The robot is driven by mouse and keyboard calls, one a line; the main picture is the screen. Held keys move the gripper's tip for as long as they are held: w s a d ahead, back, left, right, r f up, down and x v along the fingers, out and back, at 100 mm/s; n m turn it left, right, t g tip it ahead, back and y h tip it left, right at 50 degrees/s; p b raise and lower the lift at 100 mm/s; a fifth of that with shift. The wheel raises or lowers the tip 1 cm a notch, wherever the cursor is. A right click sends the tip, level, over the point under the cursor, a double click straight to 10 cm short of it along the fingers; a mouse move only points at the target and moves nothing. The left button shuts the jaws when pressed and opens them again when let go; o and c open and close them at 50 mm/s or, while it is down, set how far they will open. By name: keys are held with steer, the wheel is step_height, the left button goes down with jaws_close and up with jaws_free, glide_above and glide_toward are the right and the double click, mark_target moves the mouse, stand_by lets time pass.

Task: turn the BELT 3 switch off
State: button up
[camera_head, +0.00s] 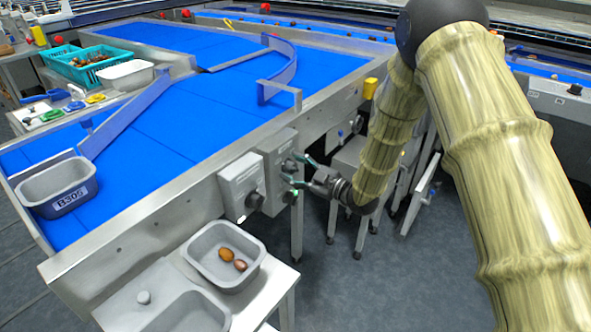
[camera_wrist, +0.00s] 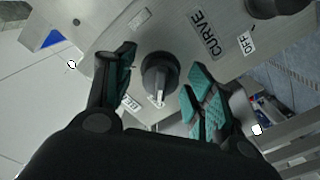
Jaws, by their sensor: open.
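A dark round rotary switch (camera_wrist: 160,76) with a pale pointer bar sits on a grey panel (camera_wrist: 110,42) in the wrist view. My gripper (camera_wrist: 163,66) is open, with one teal-padded finger on each side of the switch; I cannot tell whether either touches it. A "CURVE" label (camera_wrist: 208,36) and an "OFF" label (camera_wrist: 247,42) are at upper right. A small label below the switch is partly hidden by my left finger. No BELT 3 label is readable. In the head view, my gripper (camera_head: 294,171) is at the grey control box (camera_head: 277,160) on the conveyor's side.
A second dark knob (camera_wrist: 272,6) is at the wrist view's top right. Another grey box (camera_head: 240,180) with a dark knob stands to the left. A steel side table with a grey tray (camera_head: 210,270) holding dates is below. Blue conveyor (camera_head: 190,110) runs above; metal legs stand nearby.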

steer(key=shift+s+d, duration=0.1)
steer(key=v, duration=1.1)
steer(key=shift+s+d, duration=0.2)
steer(key=shift+d, duration=0.15)
steer(key=s+d+f+m+h, duration=0.2)
steer(key=s+f+m+h, duration=0.15)
steer(key=f, duration=0.45)
steer(key=s+d+f+m+h, duration=0.2)
steer(key=s+f+m+h, duration=0.15)
steer(key=f, duration=0.45)
steer(key=s+d+f+m+g+h, duration=0.4)
steer(key=s+f+m, duration=0.2)
steer(key=s+f, duration=0.75)
steer(key=s+d+f+m+g+h, duration=0.2)
steer(key=s+m+g, duration=0.1)
steer(key=s, duration=0.9)
steer(key=s+d+f+m+g+h, duration=0.1)
steer(key=s+d+f+m+g, duration=0.2)
steer(key=s, duration=0.9)
step_height(320, 180, up, 14)
steer(key=p, duration=1.3)
steer(key=shift+f+n+g+h, duration=0.2)
steer(key=shift+n+g+h, duration=0.1)
steer(key=shift+n, duration=0.1)
